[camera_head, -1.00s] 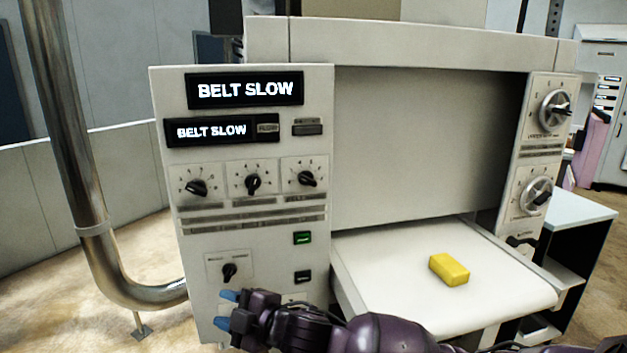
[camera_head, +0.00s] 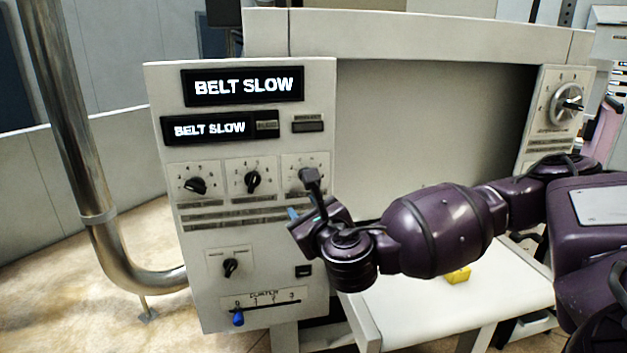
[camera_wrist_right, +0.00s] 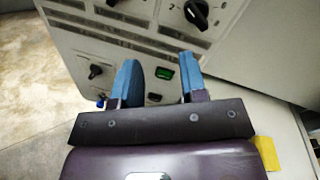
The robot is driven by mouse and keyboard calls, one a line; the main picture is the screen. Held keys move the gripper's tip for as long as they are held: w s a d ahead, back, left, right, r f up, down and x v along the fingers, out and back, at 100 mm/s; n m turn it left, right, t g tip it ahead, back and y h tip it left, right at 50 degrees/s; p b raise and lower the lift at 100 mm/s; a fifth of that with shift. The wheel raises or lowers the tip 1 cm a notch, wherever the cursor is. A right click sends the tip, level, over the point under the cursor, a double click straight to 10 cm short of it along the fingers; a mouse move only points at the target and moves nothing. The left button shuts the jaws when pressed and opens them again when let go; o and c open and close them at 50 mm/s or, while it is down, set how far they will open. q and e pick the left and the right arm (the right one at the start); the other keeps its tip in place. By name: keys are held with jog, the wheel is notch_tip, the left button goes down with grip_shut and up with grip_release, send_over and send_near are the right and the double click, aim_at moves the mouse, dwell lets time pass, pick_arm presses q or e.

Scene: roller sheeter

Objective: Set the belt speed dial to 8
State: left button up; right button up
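The control panel (camera_head: 318,90) carries a row of three black dials: left (camera_head: 195,185), middle (camera_head: 253,180) and right (camera_head: 311,176). Their labels are too small to read, so I cannot tell which is the belt speed dial. Both displays (camera_head: 243,86) read "BELT SLOW". My right gripper (camera_head: 294,214) is in front of the panel, below the right dial, which my wrist partly covers. In the right wrist view its blue fingers (camera_wrist_right: 158,82) are apart and empty, with the green button (camera_wrist_right: 163,73) seen between them and a dial (camera_wrist_right: 197,13) beyond. My left gripper is not in view.
A selector knob (camera_head: 231,267) and a slider with a blue handle (camera_head: 238,318) are low on the panel. A yellow block (camera_head: 458,276) lies on the white belt (camera_head: 400,318), partly behind my right arm. Another round dial (camera_head: 567,104) is on the right-hand panel.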

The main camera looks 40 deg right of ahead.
jog(key=w+d+n+h+p, duration=0.2)
jog(key=w+d+n, duration=0.3)
jog(key=w, duration=0.3)
jog(key=shift+w+d+r+h, duration=0.3)
jog(key=shift+d+r+h, duration=0.1)
jog(key=shift+d+h, duration=0.4)
jog(key=shift+d, duration=0.1)
jog(key=shift+c, duration=0.3)
grip_shut()
